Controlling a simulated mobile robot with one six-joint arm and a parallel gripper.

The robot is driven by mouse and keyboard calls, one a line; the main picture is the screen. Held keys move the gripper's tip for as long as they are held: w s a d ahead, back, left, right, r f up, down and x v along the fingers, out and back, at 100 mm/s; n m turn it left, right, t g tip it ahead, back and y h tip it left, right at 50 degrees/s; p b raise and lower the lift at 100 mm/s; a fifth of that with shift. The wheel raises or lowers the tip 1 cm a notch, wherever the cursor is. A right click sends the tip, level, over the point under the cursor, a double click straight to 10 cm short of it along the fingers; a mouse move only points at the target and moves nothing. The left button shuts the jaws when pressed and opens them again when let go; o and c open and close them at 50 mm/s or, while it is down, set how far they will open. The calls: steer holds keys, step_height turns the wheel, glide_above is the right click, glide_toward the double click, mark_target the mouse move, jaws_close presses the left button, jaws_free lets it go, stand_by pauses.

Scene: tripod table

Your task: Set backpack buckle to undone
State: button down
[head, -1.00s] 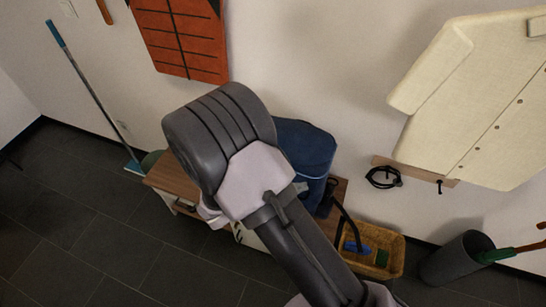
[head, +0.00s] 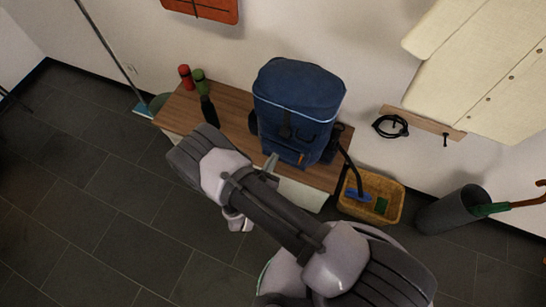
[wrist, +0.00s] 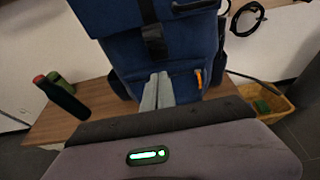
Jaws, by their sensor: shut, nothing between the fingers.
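The blue backpack (head: 303,92) stands upright on a wooden bench and also shows in the wrist view (wrist: 190,50). A black strap runs down its front to a dark buckle (wrist: 155,44), which is small in the head view (head: 286,129). I cannot tell whether the buckle is fastened. My gripper (head: 272,160) is in front of the lower backpack. In the wrist view its two grey fingers (wrist: 158,78) are together and empty, with their tips just below the buckle in the picture. Contact with the backpack cannot be made out.
The wooden bench (head: 230,122) also holds a red bottle (head: 185,76), a green one (head: 200,82) and a dark one (head: 209,110) left of the backpack. A wicker basket (head: 394,207) is at its right. Dark tiled floor (head: 110,200) is open at left.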

mark_target(283, 134)
steer(key=w+d+r+b, duration=0.1)
steer(key=w+d, duration=0.1)
steer(key=w, duration=0.4)
steer(key=shift+r+b, duration=0.4)
steer(key=shift+d+r, duration=0.1)
step_height(283, 134, up, 3)
steer(key=shift+f+p, duration=0.1)
steer(key=shift+p, duration=0.9)
steer(key=shift+f, duration=0.1)
